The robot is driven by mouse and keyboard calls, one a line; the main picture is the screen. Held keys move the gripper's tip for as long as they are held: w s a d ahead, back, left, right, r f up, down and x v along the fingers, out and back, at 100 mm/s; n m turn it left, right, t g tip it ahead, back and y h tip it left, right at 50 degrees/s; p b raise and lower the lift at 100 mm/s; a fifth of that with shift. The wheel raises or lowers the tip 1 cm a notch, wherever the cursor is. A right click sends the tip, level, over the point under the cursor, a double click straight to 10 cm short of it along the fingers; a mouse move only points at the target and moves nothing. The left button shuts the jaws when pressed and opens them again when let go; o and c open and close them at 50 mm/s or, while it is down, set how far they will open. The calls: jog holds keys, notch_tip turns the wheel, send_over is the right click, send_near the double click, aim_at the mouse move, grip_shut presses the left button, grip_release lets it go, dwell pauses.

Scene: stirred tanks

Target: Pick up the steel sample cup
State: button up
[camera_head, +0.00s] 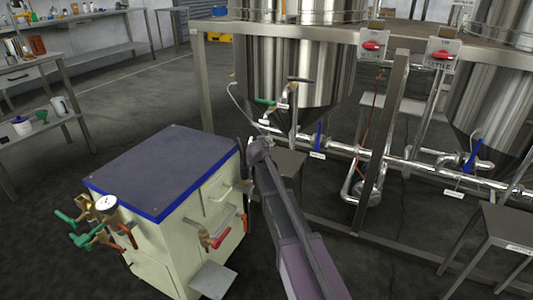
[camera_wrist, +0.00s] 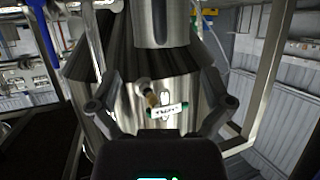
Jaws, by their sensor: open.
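I cannot make out the steel sample cup for certain in either view. In the wrist view a shiny steel cylinder (camera_wrist: 163,25) stands at the top centre, beyond my fingertips; I cannot tell if it is the cup or a tank part. In the head view my gripper (camera_head: 260,150) is at the end of my outstretched arm, beside a small grey stand (camera_head: 288,162) below the left steel tank. The arm hides part of that stand.
A cream cabinet with a blue-edged dark top (camera_head: 165,165) and valves stands left of my arm. The left tank (camera_head: 295,65) hangs in a steel frame with pipes (camera_head: 400,165). A grey stool (camera_head: 505,230) stands at right. A shelf (camera_head: 45,125) stands at left; floor between is clear.

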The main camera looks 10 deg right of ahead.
jog(key=shift+w+d+f, duration=0.1)
jog(key=shift+w+f, duration=0.1)
jog(key=shift+w, duration=0.2)
jog(key=shift+b+x, duration=1.1)
jog(key=shift+x, duration=1.55)
jog(key=c, duration=1)
jog(key=shift+r, duration=0.1)
